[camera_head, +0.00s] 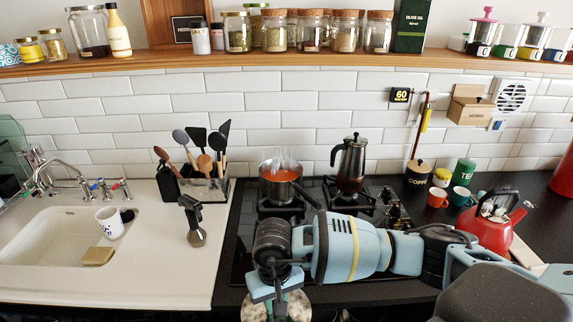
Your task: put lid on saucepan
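The saucepan (279,187) stands on a back burner of the black hob, with orange-red sauce inside and steam rising. Its top is uncovered, and its dark handle points toward the lower right. My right gripper (272,294) points down at the front of the hob, in front of and below the saucepan. A round, pale speckled thing (297,308) shows partly beneath it at the bottom edge; I cannot tell whether it is the lid. The wrist hides the space between the fingers, so I cannot tell whether they hold anything. My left gripper is not in view.
A dark coffee pot (350,165) stands on the burner right of the saucepan. A utensil holder (205,187) stands to its left. A red kettle (490,226) and mugs stand at right. The white counter left of the hob is mostly clear.

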